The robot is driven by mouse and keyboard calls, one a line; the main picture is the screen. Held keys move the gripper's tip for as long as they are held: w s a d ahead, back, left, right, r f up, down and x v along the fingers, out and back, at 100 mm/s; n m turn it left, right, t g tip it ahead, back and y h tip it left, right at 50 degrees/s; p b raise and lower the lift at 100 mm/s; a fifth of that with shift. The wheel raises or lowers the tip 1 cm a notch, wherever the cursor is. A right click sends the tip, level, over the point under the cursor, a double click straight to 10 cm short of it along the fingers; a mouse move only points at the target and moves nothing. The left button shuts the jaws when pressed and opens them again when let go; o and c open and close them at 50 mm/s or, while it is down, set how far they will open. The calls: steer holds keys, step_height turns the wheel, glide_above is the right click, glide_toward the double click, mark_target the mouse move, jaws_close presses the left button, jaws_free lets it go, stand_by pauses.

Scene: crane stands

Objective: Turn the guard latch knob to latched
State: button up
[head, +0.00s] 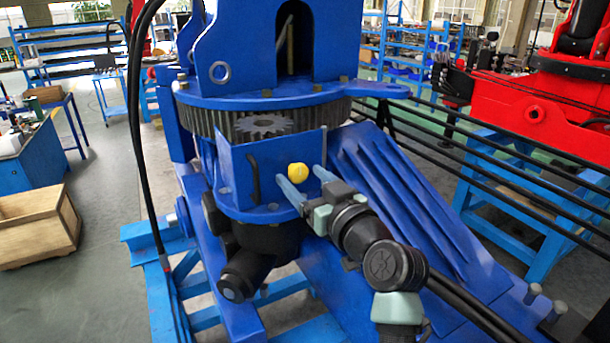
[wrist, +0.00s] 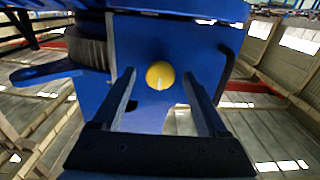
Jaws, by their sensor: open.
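The guard latch knob is a round yellow knob (head: 296,172) on the blue guard panel (head: 232,165) below the toothed ring. In the wrist view the knob (wrist: 160,72) sits between my two finger tips, with a small pale mark on its lower part. My gripper (head: 299,176) is open and faces the panel, its fingers on either side of the knob with gaps on both sides. It also shows in the wrist view (wrist: 158,78). I cannot tell how deep the fingertips reach past the knob's face.
A dark bar handle (head: 253,178) is on the panel left of the knob. A gear (head: 262,125) shows above the panel. A ribbed blue beam (head: 400,185) slopes down to the right, close to my arm. Black hoses (head: 137,130) hang at left; a wooden crate (head: 38,225) stands on the floor.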

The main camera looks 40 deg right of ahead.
jaws_close()
stand_by(0.4)
steer(key=shift+m, duration=0.3)
steer(key=m, duration=0.3)
steer(key=m+p, duration=0.1)
steer(key=m, duration=0.4)
steer(key=m+p, duration=0.2)
steer(key=m, duration=0.2)
steer(key=shift+r+m, duration=0.15)
steer(key=shift+m, duration=0.15)
steer(key=shift+m+p, duration=1)
steer(key=shift+m, duration=1.3)
